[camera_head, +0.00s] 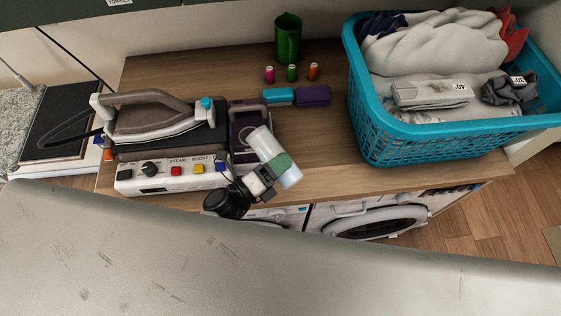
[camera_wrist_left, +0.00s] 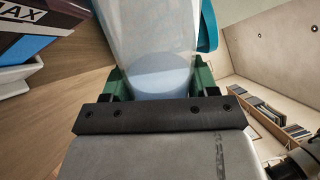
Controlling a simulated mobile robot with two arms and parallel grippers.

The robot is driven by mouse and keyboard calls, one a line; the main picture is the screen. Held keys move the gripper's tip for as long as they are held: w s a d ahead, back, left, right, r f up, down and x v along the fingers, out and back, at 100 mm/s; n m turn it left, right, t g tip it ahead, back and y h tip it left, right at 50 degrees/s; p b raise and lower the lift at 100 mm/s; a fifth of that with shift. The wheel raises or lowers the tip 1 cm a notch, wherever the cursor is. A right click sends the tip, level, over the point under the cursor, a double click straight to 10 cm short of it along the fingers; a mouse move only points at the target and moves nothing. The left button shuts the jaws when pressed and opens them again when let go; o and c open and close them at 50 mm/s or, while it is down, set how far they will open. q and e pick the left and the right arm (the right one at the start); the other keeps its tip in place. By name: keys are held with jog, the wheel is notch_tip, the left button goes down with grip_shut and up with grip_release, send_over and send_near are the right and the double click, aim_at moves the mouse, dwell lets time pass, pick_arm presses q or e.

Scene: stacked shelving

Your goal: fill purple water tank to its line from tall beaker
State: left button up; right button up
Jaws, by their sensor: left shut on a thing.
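The purple water tank (camera_head: 238,116) stands at the right end of the ironing station on the wooden counter. In the left wrist view its side (camera_wrist_left: 40,22) shows white MAX lettering at top left. My left gripper (camera_head: 276,167) has green fingers and is shut on the clear tall beaker (camera_head: 262,141). The beaker leans with its upper end toward the tank's right side. In the left wrist view the beaker (camera_wrist_left: 150,35) holds pale blue liquid. The tank's inside and its liquid level cannot be made out. My right gripper is not in view.
An iron (camera_head: 155,120) rests on the station behind its white control panel (camera_head: 172,176). Blue (camera_head: 278,96) and purple (camera_head: 313,95) blocks, several small spools and a green cup (camera_head: 288,38) stand behind. A teal laundry basket (camera_head: 425,145) stands at right. Counter between tank and basket is clear.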

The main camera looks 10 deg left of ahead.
pick_arm(q)
jog(key=shift+a+r, duration=0.1)
jog(key=shift+r, duration=0.15)
jog(key=shift+w+r+n+p, duration=0.15)
jog(key=shift+n+p, duration=0.25)
jog(key=shift+p, duration=0.05)
jog(key=shift+a, duration=0.1)
jog(key=shift+r, duration=0.2)
jog(key=shift+w+a+r+n+p, duration=0.15)
jog(key=shift+n+p, duration=0.15)
jog(key=shift+n, duration=0.2)
